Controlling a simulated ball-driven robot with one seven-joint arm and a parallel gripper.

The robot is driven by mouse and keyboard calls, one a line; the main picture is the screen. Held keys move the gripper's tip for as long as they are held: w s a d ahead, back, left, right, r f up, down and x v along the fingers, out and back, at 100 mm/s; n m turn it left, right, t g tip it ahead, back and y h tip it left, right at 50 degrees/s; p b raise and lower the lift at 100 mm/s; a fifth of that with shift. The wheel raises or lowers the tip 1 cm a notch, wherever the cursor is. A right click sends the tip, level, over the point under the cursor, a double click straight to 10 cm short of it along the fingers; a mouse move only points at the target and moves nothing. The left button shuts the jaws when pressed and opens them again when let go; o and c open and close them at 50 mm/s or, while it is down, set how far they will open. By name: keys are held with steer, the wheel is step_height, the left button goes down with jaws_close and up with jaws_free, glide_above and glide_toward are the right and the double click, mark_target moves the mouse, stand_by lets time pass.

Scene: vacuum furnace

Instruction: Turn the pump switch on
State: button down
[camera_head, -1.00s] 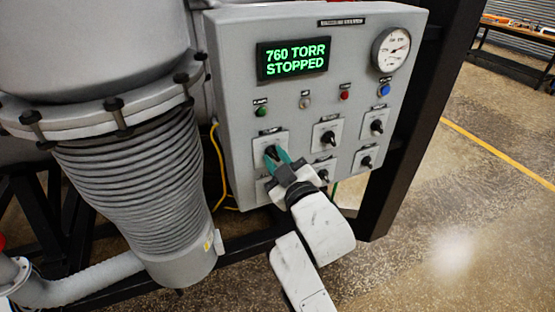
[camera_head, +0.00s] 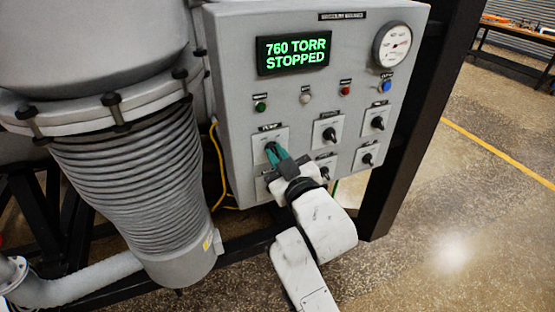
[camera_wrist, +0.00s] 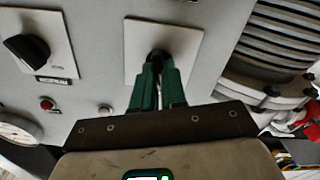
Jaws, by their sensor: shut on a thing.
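The pump switch (camera_head: 270,147) is a small black knob on a pale square plate, at the left of the switch rows on the grey control panel (camera_head: 236,60). My gripper (camera_head: 276,151) has its green fingers closed around the knob, which they largely hide. In the wrist view, the dark knob (camera_wrist: 157,54) shows between the tips of my gripper (camera_wrist: 158,70). The knob's exact angle is hidden. The display (camera_head: 294,53) reads 760 TORR STOPPED in green.
More black switches, such as one to the right (camera_head: 328,135), sit close by. A green button (camera_head: 260,107) is above the pump switch. A ribbed bellows (camera_head: 140,190) stands left of the panel, with a yellow cable (camera_head: 219,165) between them.

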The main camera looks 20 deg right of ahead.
steer(key=m+b, duration=0.3)
steer(key=m, duration=0.2)
steer(key=shift+d+f+m, duration=0.1)
steer(key=shift+f+m, duration=0.05)
steer(key=shift+m, duration=0.15)
steer(key=shift+m+b, duration=0.95)
steer(key=shift+m, duration=1.15)
steer(key=c, duration=1.2)
jaws_free()
steer(key=s+b, duration=0.2)
steer(key=s, duration=0.8)
steer(key=shift+s, duration=0.4)
